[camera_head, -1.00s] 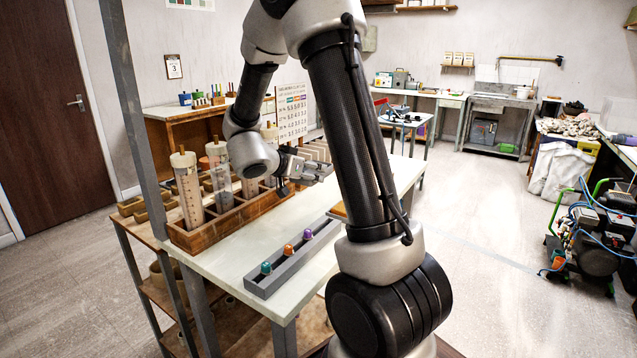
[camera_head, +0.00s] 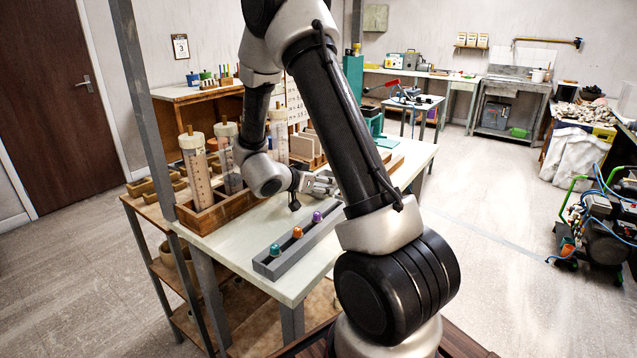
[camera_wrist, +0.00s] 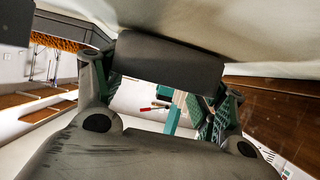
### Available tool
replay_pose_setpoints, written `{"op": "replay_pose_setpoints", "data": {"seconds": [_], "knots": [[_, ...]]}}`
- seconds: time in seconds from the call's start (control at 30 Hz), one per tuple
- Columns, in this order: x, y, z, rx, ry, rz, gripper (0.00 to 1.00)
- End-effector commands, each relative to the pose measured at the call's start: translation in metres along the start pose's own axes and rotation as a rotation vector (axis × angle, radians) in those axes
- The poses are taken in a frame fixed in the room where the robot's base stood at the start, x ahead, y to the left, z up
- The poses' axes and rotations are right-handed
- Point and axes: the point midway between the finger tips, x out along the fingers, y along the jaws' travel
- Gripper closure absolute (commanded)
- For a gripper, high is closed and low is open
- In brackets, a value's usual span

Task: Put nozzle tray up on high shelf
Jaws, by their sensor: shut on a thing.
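The grey nozzle tray (camera_head: 288,262) lies flat on the white bench (camera_head: 222,238). It is long and narrow, with a teal nozzle (camera_head: 275,250), an orange nozzle (camera_head: 297,232) and a purple nozzle (camera_head: 317,216) standing in a row. In the head view my gripper (camera_head: 328,185) is above the bench, just behind the tray's far end, pointing right. I see no clear contact between it and the tray. In the wrist view my gripper (camera_wrist: 165,100) frames a dark block; what is gripped cannot be made out. My arm hides part of the bench. The high shelf does not clearly show.
A wooden rack (camera_head: 205,221) with tall capped cylinders stands on the bench behind the tray. A grey upright post (camera_head: 143,105) rises at the bench's left. A compressor (camera_head: 605,225) stands at far right. The floor between is clear.

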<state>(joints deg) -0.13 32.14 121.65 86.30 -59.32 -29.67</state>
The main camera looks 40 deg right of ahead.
Motion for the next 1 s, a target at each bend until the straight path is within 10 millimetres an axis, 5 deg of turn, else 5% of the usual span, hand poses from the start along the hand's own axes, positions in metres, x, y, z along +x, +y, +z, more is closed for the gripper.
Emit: {"op": "replay_pose_setpoints", "data": {"seconds": [0.13, 0.17, 0.2, 0.6, 1.0], "knots": [[0.001, 0.000, 0.003, -0.001, 0.000, 0.000, 0.56], [0.001, 0.000, 0.003, 0.000, 0.000, 0.000, 0.23], [0.001, 0.000, 0.003, 0.000, 0.000, 0.000, 0.20], [-0.003, -0.001, -0.001, 0.001, 0.000, -0.001, 0.20], [-0.085, -0.001, -0.001, 0.002, 0.001, -0.005, 0.20]]}}
